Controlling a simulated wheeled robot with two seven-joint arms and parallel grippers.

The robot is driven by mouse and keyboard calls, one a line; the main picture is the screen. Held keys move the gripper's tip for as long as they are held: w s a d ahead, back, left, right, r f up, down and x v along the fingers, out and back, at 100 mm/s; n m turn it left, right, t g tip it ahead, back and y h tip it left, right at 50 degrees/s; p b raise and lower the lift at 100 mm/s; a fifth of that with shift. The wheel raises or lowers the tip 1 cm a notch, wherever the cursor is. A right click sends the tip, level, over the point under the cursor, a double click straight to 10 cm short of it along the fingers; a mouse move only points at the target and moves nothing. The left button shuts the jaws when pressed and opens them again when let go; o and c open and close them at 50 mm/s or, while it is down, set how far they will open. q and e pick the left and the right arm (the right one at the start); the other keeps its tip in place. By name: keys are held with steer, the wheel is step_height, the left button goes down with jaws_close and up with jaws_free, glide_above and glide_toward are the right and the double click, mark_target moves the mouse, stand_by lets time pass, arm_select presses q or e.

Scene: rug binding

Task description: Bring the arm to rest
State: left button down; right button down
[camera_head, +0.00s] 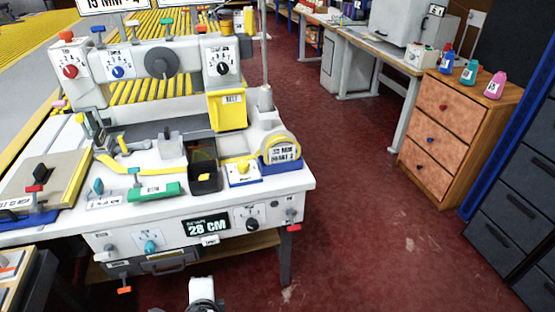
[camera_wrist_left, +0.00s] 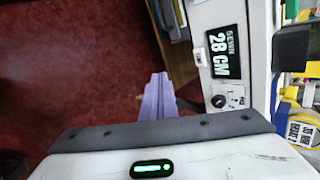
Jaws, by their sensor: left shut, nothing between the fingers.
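In the left wrist view my left gripper (camera_wrist_left: 159,80) shows as two purple fingers pressed together, with nothing between them. It hangs in front of the white machine table (camera_wrist_left: 238,14), over the red floor beside a dark table leg. In the head view a white and grey part of my own body shows at the bottom middle, below the table's front edge; the gripper's fingers cannot be made out there. My right gripper is in neither view.
The table's front carries a display reading 28 CM (camera_head: 206,226) and several knobs. On the table stand a yellow bin (camera_head: 228,110), a tape roll (camera_head: 283,151) and a green block (camera_head: 152,191). A wooden drawer cabinet (camera_head: 436,131) stands at right. The red floor (camera_head: 370,240) between is clear.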

arm_select(q)
steer(key=a+f, duration=0.1)
steer(key=a, duration=0.5)
steer(key=s+d+f+n+g+h, duration=0.15)
steer(key=s+f+n+h, duration=0.35)
steer(key=s, duration=0.6)
steer(key=s+a+r+n+t, duration=0.1)
steer(key=s+a+n+t, duration=0.1)
steer(key=s+a+n, duration=0.35)
steer(key=d+n, duration=0.4)
steer(key=d, duration=0.7)
steer(key=shift+w+r, duration=0.35)
steer(key=shift+t, duration=0.25)
